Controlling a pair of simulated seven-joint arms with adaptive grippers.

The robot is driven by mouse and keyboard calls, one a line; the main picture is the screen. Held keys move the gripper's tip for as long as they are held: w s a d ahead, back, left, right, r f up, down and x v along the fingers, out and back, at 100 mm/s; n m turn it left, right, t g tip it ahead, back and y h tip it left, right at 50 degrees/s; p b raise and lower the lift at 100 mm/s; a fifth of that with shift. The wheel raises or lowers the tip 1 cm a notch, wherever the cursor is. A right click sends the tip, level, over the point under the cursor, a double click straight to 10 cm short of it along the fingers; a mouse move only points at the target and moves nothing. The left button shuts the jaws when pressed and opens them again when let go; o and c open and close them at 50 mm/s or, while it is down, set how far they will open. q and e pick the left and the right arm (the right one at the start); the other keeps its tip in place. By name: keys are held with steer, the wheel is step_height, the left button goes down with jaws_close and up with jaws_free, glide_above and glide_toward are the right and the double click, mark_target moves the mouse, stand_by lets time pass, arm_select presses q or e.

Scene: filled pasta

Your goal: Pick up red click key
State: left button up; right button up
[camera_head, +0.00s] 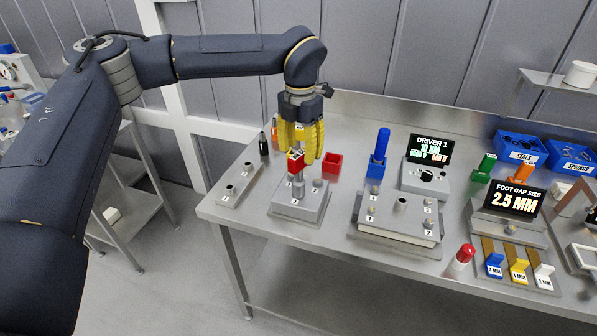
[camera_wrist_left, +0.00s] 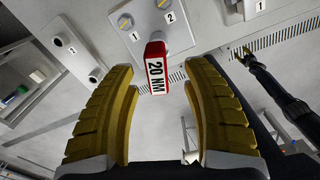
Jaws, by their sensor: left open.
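The red click key (camera_head: 296,161), with a red head labelled 20 NM, stands upright on a grey stand (camera_head: 290,209). In the left wrist view the key (camera_wrist_left: 156,68) shows between and just beyond the fingertips. My left gripper (camera_head: 303,155) has yellow fingers, points down and is open at the key's head. In the left wrist view both fingers (camera_wrist_left: 158,75) are spread with clear gaps beside the key. The key's lower end is hard to make out.
A red open box (camera_head: 332,163) sits right of the key. A grey block with holes (camera_head: 238,186) lies left. A blue key (camera_head: 380,147) and a numbered plate (camera_head: 396,238) stand further right.

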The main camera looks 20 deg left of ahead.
mark_target(299, 165)
arm_select(q)
steer(key=shift+a+f, duration=0.2)
steer(key=shift+f, duration=2.3)
jaws_close()
